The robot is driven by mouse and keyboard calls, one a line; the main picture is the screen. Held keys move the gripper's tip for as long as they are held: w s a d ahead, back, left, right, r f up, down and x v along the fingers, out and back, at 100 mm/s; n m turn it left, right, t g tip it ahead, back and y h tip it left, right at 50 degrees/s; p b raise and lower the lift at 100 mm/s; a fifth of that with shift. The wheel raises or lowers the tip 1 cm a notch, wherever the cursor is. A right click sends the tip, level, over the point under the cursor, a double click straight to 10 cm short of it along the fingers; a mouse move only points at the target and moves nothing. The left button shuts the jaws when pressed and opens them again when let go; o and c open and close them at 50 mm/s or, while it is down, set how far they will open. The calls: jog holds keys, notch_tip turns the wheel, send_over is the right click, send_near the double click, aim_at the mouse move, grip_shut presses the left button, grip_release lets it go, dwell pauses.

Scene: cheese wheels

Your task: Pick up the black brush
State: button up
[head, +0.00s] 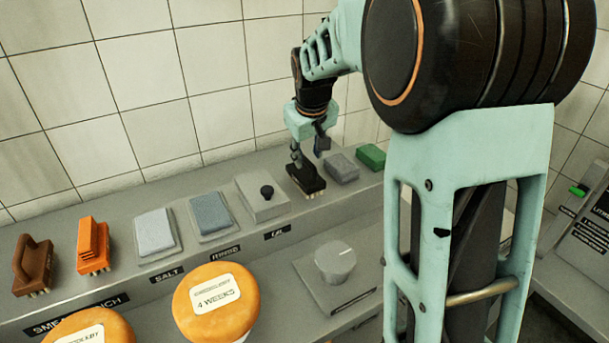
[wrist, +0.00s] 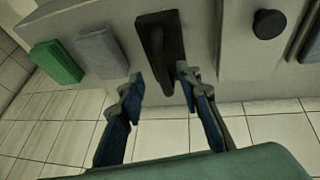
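The black brush (head: 305,181) stands on the grey ledge at the back, with its pale bristles down. In the wrist view the black brush (wrist: 174,40) lies ahead, its raised handle pointing toward me. My gripper (head: 309,153) is over the brush in the head view. In the wrist view my gripper (wrist: 158,76) is open, with one finger on each side of the handle's near end. I see no contact between fingers and brush, though the exact gap is hard to tell.
A grey block (head: 341,168) and a green block (head: 371,156) sit right of the brush. A grey box with a black knob (head: 267,192) is left of it. The tiled wall (head: 150,90) rises behind. An orange brush (head: 93,246) and brown brush (head: 33,266) stand far left.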

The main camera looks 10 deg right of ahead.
aim_at(307, 159)
jog(key=x, duration=0.4)
jog(key=shift+a, duration=0.15)
grip_shut()
